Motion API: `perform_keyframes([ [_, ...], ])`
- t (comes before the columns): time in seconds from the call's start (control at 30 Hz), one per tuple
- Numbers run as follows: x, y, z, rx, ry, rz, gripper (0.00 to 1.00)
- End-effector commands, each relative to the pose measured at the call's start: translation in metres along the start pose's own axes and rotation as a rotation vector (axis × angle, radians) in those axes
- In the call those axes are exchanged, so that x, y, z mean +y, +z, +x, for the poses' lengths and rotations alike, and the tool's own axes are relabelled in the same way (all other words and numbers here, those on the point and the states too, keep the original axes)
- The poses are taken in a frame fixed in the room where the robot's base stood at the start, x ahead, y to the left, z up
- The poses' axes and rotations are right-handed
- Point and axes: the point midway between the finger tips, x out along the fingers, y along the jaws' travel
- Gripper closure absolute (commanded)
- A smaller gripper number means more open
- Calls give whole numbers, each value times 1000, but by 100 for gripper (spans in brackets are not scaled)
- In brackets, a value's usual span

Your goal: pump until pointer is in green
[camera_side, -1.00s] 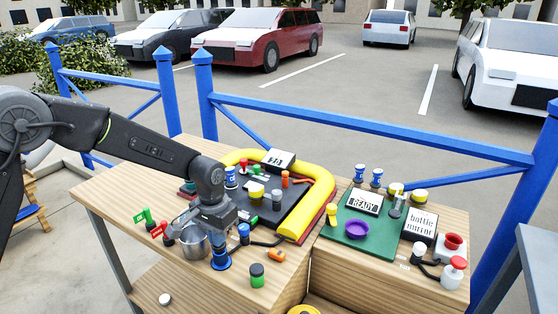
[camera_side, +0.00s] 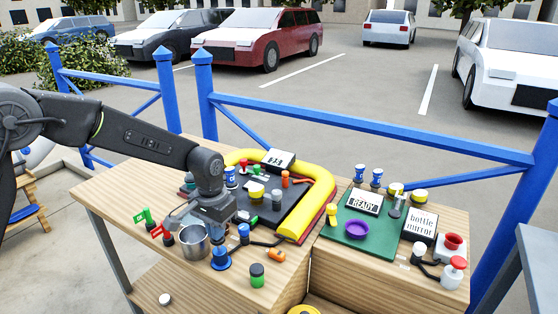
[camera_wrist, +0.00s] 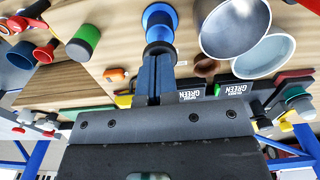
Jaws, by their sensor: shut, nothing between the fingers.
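A blue pump-like piece (camera_side: 221,258) with a wide round base stands near the front edge of the left table. It also shows at the top of the wrist view (camera_wrist: 159,25). My gripper (camera_wrist: 157,58) is shut and empty, its fingertips close to the blue piece in that view; I cannot tell whether they touch it. In the side view my gripper is above and behind the blue piece, its fingertips not clear. I cannot make out a gauge pointer. A small digit display (camera_side: 278,160) stands at the back.
A metal pot (camera_side: 194,243) stands close beside the blue piece. Green (camera_side: 143,215) and red (camera_side: 160,231) tags stand left of it. A green-and-black cylinder (camera_side: 257,275) and an orange piece (camera_side: 277,255) lie to the right. A yellow tube (camera_side: 322,190) borders the black panel.

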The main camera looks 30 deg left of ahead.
Motion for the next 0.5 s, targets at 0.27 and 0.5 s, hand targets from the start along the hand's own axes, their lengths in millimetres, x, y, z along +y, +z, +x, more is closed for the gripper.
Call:
perform_keyframes([
  [0.27, 0, 0, -3, 2, 0, 0, 100],
  [0.5, 0, 0, -25, 3, 0, 0, 100],
])
